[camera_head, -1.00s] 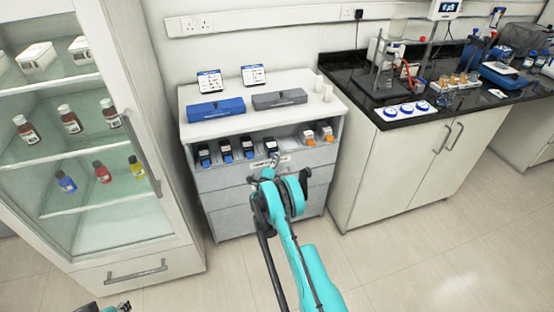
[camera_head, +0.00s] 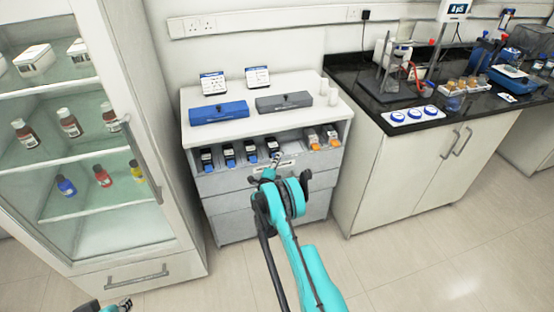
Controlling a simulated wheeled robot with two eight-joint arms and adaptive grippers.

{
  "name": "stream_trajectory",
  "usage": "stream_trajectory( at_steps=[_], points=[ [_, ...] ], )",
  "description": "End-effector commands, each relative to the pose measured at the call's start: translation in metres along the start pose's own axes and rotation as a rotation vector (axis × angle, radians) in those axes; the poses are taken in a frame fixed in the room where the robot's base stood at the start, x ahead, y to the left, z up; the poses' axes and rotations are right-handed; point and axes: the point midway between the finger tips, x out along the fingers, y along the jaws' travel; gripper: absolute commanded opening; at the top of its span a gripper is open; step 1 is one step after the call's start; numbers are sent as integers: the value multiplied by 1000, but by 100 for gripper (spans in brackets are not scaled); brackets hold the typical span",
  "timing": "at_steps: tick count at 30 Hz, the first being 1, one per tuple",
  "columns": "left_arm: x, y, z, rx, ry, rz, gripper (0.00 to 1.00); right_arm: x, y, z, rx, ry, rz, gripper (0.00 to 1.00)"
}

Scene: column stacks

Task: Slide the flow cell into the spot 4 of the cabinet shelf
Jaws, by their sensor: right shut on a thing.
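The cabinet shelf (camera_head: 222,171) is the open slot under the white cabinet's top. A row of dark flow cells with blue fronts stands in it, at the left (camera_head: 207,159), then further right (camera_head: 229,154) and (camera_head: 251,150). Another dark flow cell (camera_head: 272,146) is to their right, directly behind my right gripper's fingertips. My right gripper (camera_head: 275,160) is at the shelf's front edge, shut on a flow cell; the arm and fingers hide most of the contact. How deep it sits in the shelf cannot be told. My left gripper (camera_head: 124,304) barely shows at the bottom left edge.
Two orange-fronted devices (camera_head: 321,138) stand at the shelf's right end. Blue (camera_head: 218,112) and grey (camera_head: 284,102) boxes lie on the cabinet top. A glass-fronted cabinet (camera_head: 160,210) stands close at left, a black-topped bench (camera_head: 430,115) at right. Open floor lies in front.

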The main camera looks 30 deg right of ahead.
Motion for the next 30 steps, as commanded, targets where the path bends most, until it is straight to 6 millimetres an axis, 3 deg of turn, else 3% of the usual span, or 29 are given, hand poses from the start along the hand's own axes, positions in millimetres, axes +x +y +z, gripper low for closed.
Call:
stream_trajectory(
  at_steps=[3,6,7,17,30],
  points=[
    [0,0,0,0,0,0,28,0,0,0,0,0,0,0],
    [0,0,0,0,0,0,28,0,0,0,0,-1,0,27],
    [0,0,0,0,0,0,28,0,0,0,0,-1,0,30],
    [0,0,0,0,0,0,28,-4,0,1,0,-1,0,30],
    [0,0,0,0,0,0,28,-68,0,1,0,-2,0,30]
  ],
)
